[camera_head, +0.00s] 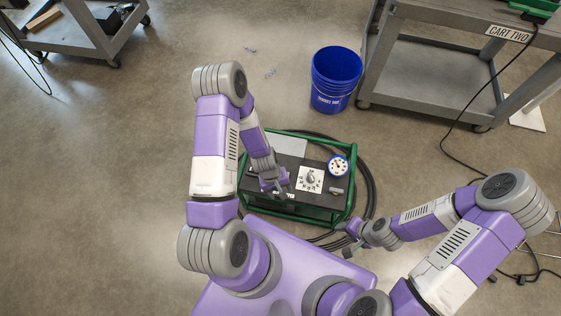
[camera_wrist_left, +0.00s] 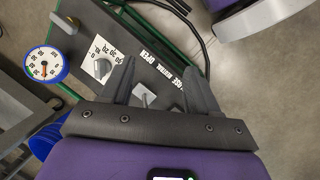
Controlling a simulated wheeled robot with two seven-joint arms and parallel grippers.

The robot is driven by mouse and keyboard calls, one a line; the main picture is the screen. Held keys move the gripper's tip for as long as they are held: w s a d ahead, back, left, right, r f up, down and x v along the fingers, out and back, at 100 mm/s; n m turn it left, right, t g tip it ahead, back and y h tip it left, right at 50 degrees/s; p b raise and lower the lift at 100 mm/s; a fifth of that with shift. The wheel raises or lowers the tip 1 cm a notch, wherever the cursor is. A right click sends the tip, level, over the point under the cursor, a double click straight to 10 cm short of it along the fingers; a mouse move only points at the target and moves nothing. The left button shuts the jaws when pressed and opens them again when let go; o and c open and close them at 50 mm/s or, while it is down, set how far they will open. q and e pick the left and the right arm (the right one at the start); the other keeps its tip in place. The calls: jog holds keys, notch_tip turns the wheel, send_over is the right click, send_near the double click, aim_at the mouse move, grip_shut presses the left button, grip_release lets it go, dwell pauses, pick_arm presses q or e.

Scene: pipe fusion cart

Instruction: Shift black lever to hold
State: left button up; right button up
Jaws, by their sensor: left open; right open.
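A cart unit with a green frame (camera_head: 347,208) and a black top panel (camera_head: 290,163) stands on the floor ahead of me. My left gripper (camera_head: 283,188) is over the panel's near left part, beside the white dial plate. In the left wrist view its open fingers (camera_wrist_left: 158,63) reach over the panel. A pale grey knob or lever end (camera_wrist_left: 143,95) shows between them, near white lettering (camera_wrist_left: 162,68) that includes "OPEN". I cannot tell whether the fingers touch it. No clearly black lever can be made out. My right gripper (camera_head: 344,238) is open and empty, off the unit's near right corner.
The panel also bears a white plate with a grey knob (camera_head: 310,179), a blue-rimmed gauge (camera_head: 338,166) and a small pale handle (camera_head: 337,190). Black hoses coil around the unit. A blue bucket (camera_head: 335,80) and a grey cart (camera_head: 430,75) stand beyond.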

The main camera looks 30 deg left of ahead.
pick_arm(q)
jog(key=w+a+n+t+h, duration=0.1)
jog(key=w+a+n, duration=0.9)
jog(key=a+n, duration=0.15)
jog(key=shift+m, duration=0.45)
jog(key=x, duration=0.5)
jog(key=b+x, duration=0.1)
jog(key=x, duration=0.1)
jog(key=shift+w+a+f, duration=0.2)
jog(key=shift+w+f, duration=0.05)
jog(key=shift+w, duration=0.05)
grip_shut()
